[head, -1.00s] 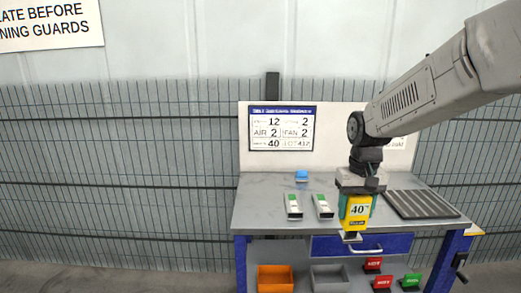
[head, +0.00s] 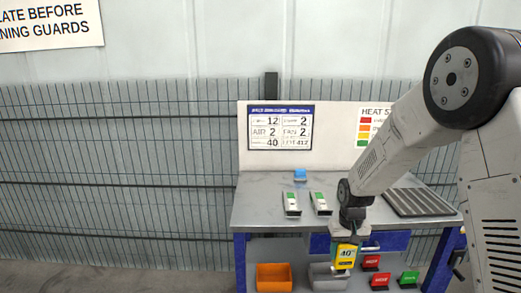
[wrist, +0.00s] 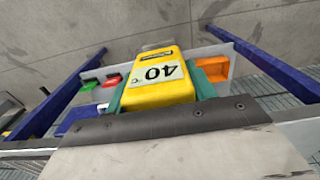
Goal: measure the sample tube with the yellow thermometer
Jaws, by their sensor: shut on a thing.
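The yellow thermometer (head: 344,262) is gripped by my gripper (head: 345,250) in front of the bench's front edge, below the top and overlapping the grey bin in the head view. Its display reads 40. In the wrist view the thermometer (wrist: 158,92) fills the centre, with teal on both sides, and its display reads 40 °C upside down. My gripper (wrist: 160,98) is shut on it. I cannot make out a thing that is clearly the sample tube. Two pale slim items with green labels, one left (head: 291,203) and one right (head: 320,203), lie on the bench top.
A board (head: 281,128) stands behind.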

